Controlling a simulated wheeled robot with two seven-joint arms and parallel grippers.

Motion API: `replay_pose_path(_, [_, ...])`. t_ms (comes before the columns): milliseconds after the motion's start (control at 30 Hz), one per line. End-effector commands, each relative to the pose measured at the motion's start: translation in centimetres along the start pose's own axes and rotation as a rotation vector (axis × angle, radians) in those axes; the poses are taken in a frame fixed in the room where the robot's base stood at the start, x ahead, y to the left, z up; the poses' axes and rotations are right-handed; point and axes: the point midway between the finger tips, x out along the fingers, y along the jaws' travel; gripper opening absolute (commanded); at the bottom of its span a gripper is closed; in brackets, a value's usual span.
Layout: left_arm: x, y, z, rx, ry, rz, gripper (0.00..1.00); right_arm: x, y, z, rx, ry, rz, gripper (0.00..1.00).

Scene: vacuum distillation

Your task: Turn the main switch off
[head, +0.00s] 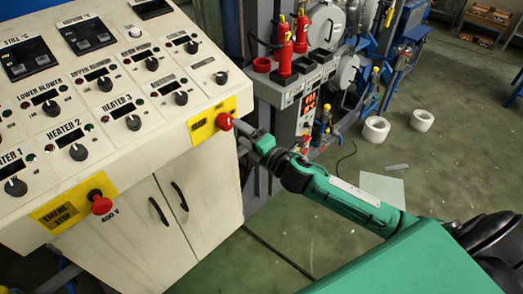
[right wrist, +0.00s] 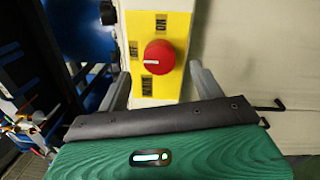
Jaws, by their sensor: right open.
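The main switch (head: 224,121) is a red round knob on a yellow plate at the right end of the control console's front. In the right wrist view the knob (right wrist: 159,57) faces me, with a short white mark pointing left and black labels around it, one reading ON. My right gripper (head: 241,132) is at the knob in the head view, its fingers partly hard to make out. In the right wrist view its two fingers (right wrist: 159,71) stand wide apart, one on each side of the knob, with visible gaps. My left gripper is not in view.
A red emergency stop button (head: 101,204) sticks out of the console (head: 140,110) at lower left. Black selector knobs cover its sloped top. Grey equipment with red bottles (head: 284,48) stands behind my right arm. Two white rolls (head: 376,129) lie on the green floor.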

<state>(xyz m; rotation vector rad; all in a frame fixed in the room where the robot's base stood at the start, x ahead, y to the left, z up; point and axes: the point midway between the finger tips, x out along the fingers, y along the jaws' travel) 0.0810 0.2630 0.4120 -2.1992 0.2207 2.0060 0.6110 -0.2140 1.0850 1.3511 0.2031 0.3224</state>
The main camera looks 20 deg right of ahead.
Motion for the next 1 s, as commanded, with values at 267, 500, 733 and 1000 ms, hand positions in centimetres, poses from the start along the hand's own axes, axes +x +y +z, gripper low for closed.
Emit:
replay_pose_path(267, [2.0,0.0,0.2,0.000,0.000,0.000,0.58,-5.1,-0.3,-0.1,0.000,0.001,-0.001,0.67])
replay_pose_path(500, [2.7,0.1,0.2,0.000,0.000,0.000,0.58,-7.4,-0.2,0.0,-0.001,0.000,0.000,0.67])
replay_pose_path(733, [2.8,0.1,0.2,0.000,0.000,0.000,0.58,-7.9,0.0,0.0,-0.001,-0.001,0.001,0.67])
replay_pose_path(1000, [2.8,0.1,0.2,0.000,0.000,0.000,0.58,-7.9,0.0,0.0,0.000,-0.001,0.001,0.67])
